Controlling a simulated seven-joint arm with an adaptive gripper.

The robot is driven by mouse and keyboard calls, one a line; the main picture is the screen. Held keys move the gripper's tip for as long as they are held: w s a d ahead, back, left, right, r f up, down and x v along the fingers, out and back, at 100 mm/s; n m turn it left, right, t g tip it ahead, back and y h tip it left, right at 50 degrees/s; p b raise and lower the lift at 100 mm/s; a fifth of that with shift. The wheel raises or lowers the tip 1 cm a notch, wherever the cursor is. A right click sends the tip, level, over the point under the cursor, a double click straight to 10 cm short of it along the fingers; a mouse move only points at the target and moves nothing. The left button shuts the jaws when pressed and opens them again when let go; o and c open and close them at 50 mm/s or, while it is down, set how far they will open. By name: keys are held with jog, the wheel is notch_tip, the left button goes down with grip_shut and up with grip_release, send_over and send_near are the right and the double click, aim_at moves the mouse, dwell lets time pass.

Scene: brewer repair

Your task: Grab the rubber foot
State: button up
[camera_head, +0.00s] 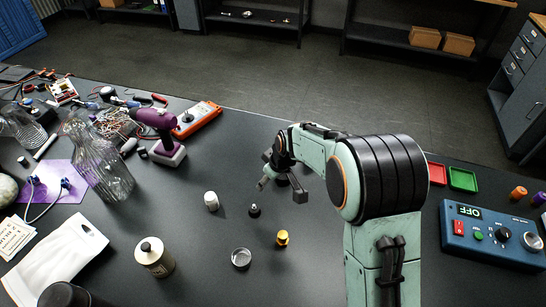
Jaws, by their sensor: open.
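My gripper (281,189) is open above the dark table, its two fingertips spread left and right. A small black piece (254,211) with a lighter tip stands on the table just below and left of the gripper, apart from it. It may be the rubber foot, but it is too small to be sure. A dark shape shows between and behind the fingers; I cannot tell whether it is a separate object or part of the gripper.
Nearby on the table (320,285) are a white cap (211,201), a yellow fitting (282,238), a metal ring or dish (241,258) and a cream canister (154,257). A purple drill (160,130) and glass carafe (98,160) stand left. A blue control box (490,235) sits right.

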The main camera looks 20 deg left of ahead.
jog(key=g, duration=0.1)
send_over(254, 205)
jog(key=d, duration=0.2)
notch_tip(254, 205, down, 4)
jog(key=shift+n, duration=0.3)
jog(key=x, duration=0.6)
jog(key=shift+s+f, duration=0.25)
jog(key=shift+s, duration=0.1)
grip_shut()
